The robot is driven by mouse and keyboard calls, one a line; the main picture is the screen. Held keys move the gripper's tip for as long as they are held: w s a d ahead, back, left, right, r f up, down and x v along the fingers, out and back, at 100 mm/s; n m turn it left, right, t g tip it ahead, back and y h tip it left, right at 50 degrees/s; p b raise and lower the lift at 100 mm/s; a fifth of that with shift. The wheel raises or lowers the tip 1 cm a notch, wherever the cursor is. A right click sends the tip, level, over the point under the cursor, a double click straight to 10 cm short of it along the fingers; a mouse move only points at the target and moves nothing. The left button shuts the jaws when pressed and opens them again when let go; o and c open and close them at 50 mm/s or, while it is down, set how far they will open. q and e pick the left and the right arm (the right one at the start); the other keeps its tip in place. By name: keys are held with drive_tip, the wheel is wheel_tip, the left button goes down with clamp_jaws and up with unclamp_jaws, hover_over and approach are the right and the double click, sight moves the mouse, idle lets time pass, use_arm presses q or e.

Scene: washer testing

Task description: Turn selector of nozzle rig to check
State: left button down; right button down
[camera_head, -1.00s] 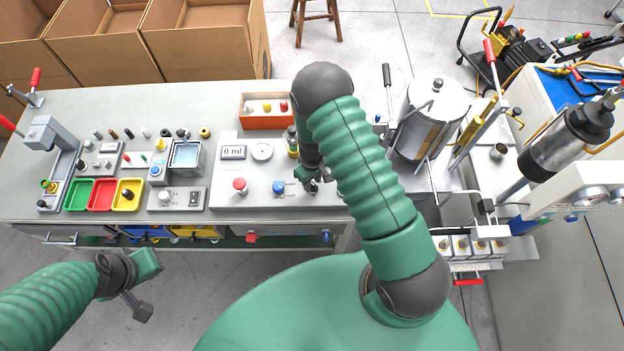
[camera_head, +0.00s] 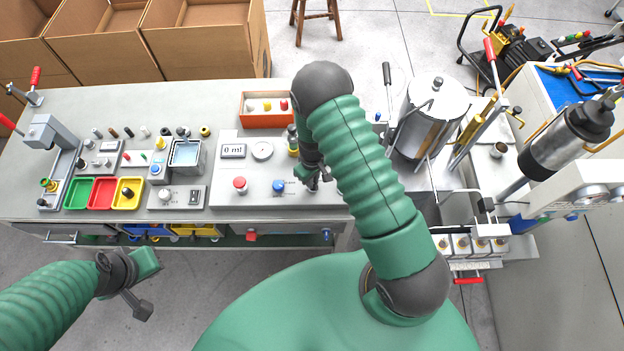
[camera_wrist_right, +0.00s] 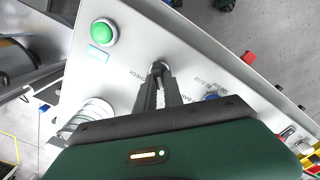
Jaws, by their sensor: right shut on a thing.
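The nozzle rig is a pale panel (camera_head: 225,200) on the bench, with a "0 ml" display (camera_head: 233,151), a round gauge (camera_head: 262,151), a red button (camera_head: 240,184) and a blue knob (camera_head: 279,186). My right gripper (camera_head: 313,186) is at the panel, right of the blue knob. In the right wrist view my right gripper (camera_wrist_right: 158,70) is shut on the small selector, which its fingers mostly hide. Printed labels lie on both sides; one appears to read CHECK. The selector's pointing direction cannot be made out. My left gripper (camera_head: 138,302) hangs before the bench, away from the rig.
A green button (camera_wrist_right: 104,33) is beside the fingers in the right wrist view. An orange bin (camera_head: 267,122) stands behind the panel. A metal tank (camera_head: 432,120) stands right of my right arm. Coloured trays (camera_head: 102,194) lie left on the bench.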

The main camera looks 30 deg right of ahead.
drive_tip(key=m+b, duration=0.1)
drive_tip(key=m, duration=0.3)
drive_tip(key=shift+d+m, duration=0.15)
drive_tip(key=shift+m, duration=0.25)
drive_tip(key=m+b, duration=0.1)
drive_tip(key=m, duration=0.4)
drive_tip(key=shift+d, duration=0.1)
drive_tip(key=m, duration=0.3)
drive_tip(key=shift+m, duration=0.4)
drive_tip(key=shift+d+m, duration=0.1)
drive_tip(key=shift+m, duration=1.9)
drive_tip(key=c, duration=1.5)
unclamp_jaws()
drive_tip(key=shift+s, duration=0.1)
drive_tip(key=shift+o, duration=0.2)
